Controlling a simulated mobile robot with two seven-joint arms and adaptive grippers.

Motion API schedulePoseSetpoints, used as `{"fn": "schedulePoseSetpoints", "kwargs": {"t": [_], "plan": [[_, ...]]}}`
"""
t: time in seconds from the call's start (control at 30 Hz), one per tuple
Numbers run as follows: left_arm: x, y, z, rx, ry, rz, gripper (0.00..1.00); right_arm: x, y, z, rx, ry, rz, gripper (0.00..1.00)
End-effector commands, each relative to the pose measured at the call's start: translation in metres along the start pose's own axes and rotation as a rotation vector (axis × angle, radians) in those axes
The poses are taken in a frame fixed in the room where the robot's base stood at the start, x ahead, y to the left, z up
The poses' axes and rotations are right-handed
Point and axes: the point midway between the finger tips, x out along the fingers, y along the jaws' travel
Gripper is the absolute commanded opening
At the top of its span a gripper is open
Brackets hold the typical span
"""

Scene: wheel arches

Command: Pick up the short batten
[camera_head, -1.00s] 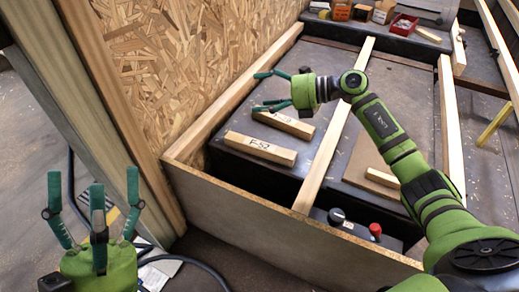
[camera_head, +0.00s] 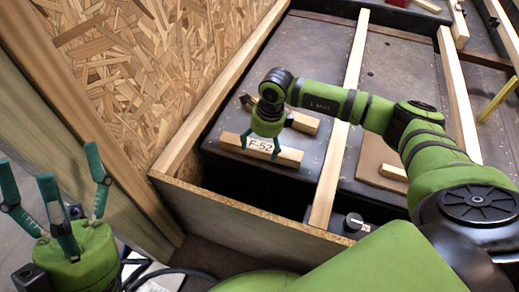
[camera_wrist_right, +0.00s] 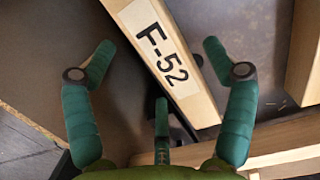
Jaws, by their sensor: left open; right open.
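A pale wooden batten labelled F-52 (camera_head: 289,156) lies on the dark worktop, inside the timber frame. In the right wrist view this batten (camera_wrist_right: 150,38) runs diagonally between my open fingers, label towards the camera. My right gripper (camera_head: 260,146) is open, pointing down just over the batten's middle; I cannot tell whether the fingers touch it. A second batten (camera_head: 304,123) lies just behind, partly hidden by my right gripper. A small wooden piece (camera_head: 392,172) lies further right. My left gripper (camera_head: 50,178) is open and empty at the lower left, outside the frame.
A chipboard panel (camera_head: 130,75) stands left of the worktop (camera_head: 325,50). A board edge (camera_head: 225,215) runs along the front. A long rail (camera_head: 342,120) crosses the top just right of the battens. A black knob (camera_head: 352,222) sits near the front.

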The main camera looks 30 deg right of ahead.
Motion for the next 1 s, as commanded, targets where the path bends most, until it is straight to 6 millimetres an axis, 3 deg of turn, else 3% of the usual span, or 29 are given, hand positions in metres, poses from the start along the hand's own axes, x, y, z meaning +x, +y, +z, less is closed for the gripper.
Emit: {"fn": "schedulePoseSetpoints", "kwargs": {"t": [0.03, 0.2, 0.47, 0.63, 0.67, 1.0], "plan": [[-0.006, -0.002, 0.001, 0.000, 0.029, -0.007, 0.83, 0.014, 0.002, 0.001, 0.000, 0.001, 0.002, 0.84], [-0.010, -0.006, -0.005, 0.000, 0.087, -0.018, 0.83, 0.030, 0.002, 0.001, 0.002, -0.001, 0.002, 0.84], [-0.009, -0.007, -0.007, 0.000, 0.098, -0.020, 0.83, 0.031, 0.002, 0.002, 0.001, -0.002, 0.001, 0.84], [-0.009, -0.007, -0.007, 0.000, 0.097, -0.020, 0.83, 0.030, 0.002, 0.001, 0.001, -0.002, 0.001, 0.20], [-0.009, -0.007, -0.007, 0.000, 0.097, -0.020, 0.83, 0.030, 0.002, 0.001, 0.001, -0.002, 0.002, 0.16], [-0.009, -0.007, -0.007, 0.000, 0.096, -0.020, 0.83, 0.030, 0.002, 0.001, 0.001, -0.002, 0.002, 0.16]]}}
